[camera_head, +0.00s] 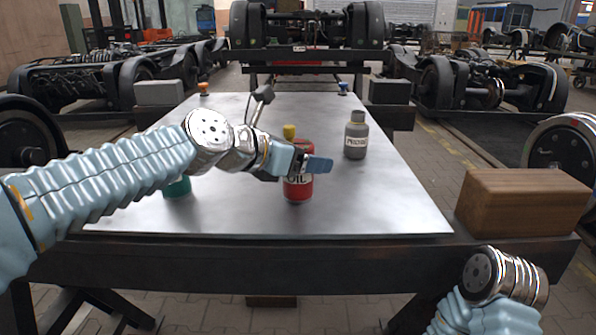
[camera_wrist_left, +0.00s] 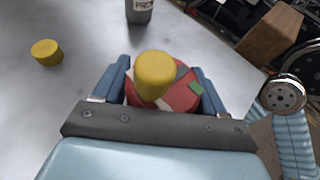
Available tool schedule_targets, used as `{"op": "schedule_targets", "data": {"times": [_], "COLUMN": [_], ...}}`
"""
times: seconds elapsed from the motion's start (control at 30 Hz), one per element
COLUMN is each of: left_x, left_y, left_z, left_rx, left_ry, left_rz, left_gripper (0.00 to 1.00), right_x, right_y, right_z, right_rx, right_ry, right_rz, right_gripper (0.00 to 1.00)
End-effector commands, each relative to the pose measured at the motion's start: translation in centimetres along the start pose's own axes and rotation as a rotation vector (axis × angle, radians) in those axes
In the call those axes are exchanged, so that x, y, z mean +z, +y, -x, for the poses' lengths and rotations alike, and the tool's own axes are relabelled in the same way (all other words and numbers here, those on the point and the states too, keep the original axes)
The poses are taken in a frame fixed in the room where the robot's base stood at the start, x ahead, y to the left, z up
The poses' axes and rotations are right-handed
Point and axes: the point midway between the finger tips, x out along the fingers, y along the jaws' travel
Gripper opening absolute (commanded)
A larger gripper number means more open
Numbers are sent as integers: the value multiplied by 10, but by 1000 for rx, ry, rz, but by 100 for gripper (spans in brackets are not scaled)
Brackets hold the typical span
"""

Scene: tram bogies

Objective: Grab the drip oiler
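A red can labelled OIL (camera_head: 298,190) stands upright on the metal table; I take it as the drip oiler. My left gripper (camera_head: 305,163) reaches it from the left, with one finger across its front near the top. In the left wrist view, the red body (camera_wrist_left: 178,97) with a yellow top (camera_wrist_left: 155,72) sits between the two blue fingers (camera_wrist_left: 163,85). The fingers lie close to its sides; whether they press on it is unclear. My right arm shows at lower right, its gripper out of view.
A grey bottle (camera_head: 356,140) stands right of and behind the can. A green item (camera_head: 177,188) is partly hidden under my left arm. A separate yellow piece (camera_wrist_left: 47,52) lies on the table (camera_head: 390,205). A wooden block (camera_head: 522,203) sits at the right edge.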

Motion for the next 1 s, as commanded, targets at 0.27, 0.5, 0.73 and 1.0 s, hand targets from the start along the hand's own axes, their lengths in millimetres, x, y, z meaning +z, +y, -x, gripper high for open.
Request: {"op": "schedule_targets", "data": {"times": [0.27,0.5,0.73,1.0], "left_x": [0,2,26,71], "left_y": [0,0,-1,-30], "left_z": [0,1,11,65], "left_rx": [0,0,0,-1], "left_ry": [-1,-1,-3,-7], "left_rz": [0,0,-2,-4], "left_gripper": [31,31,31,31], "right_x": [0,0,2,6], "right_y": [0,-1,-9,-24], "right_z": [0,1,14,35], "right_rx": [0,0,-5,-16], "right_ry": [0,-1,-6,-18], "right_rz": [0,0,5,15], "right_gripper": [50,50,50,50]}}
